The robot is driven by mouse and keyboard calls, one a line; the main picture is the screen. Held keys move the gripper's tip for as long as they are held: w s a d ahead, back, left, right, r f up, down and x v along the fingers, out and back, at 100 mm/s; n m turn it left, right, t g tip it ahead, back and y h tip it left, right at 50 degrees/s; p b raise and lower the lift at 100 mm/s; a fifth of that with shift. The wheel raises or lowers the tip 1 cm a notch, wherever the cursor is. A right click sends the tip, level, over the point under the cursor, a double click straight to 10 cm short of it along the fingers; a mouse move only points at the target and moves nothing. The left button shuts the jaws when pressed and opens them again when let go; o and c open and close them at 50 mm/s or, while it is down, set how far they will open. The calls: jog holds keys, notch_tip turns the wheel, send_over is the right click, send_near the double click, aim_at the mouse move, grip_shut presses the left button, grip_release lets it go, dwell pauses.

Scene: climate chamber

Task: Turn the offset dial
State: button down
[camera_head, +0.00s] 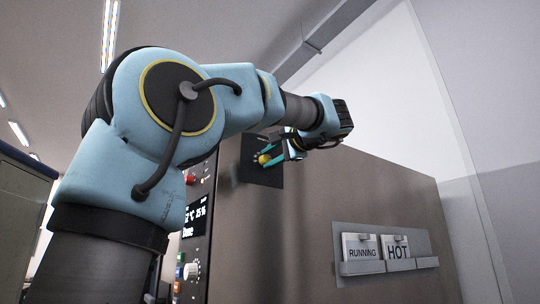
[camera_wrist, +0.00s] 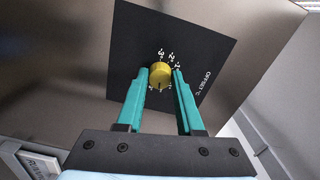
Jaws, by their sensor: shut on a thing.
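The offset dial is a small round yellow knob (camera_wrist: 160,75) on a black square plate (camera_wrist: 205,50) marked "OFFSET °C" with white numbers around the knob. In the wrist view my gripper (camera_wrist: 160,78) has its two teal fingers on either side of the knob, shut on it. The fingers hide part of the scale at the lower left and right. In the head view the yellow knob (camera_head: 264,159) shows between the teal fingertips of my gripper (camera_head: 270,157), in front of the black plate (camera_head: 262,178).
The plate is on a brown-grey chamber wall (camera_head: 310,200). Left of it is a control panel with a lit display (camera_head: 195,214), a red button (camera_head: 191,180) and a white knob (camera_head: 192,268). At right a rack (camera_head: 390,267) holds "RUNNING" (camera_head: 361,248) and "HOT" (camera_head: 397,250) cards.

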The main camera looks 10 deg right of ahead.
jog(key=m+p, duration=0.1)
jog(key=m, duration=0.4)
jog(key=shift+p, duration=0.4)
jog(key=shift+m, duration=0.3)
jog(key=c, duration=0.5)
grip_release()
jog(key=shift+c, duration=0.2)
jog(key=shift+s+d, duration=0.1)
jog(key=b+v, duration=0.2)
jog(key=v, duration=0.8)
jog(key=shift+s, duration=0.25)
jog(key=shift+d, duration=0.15)
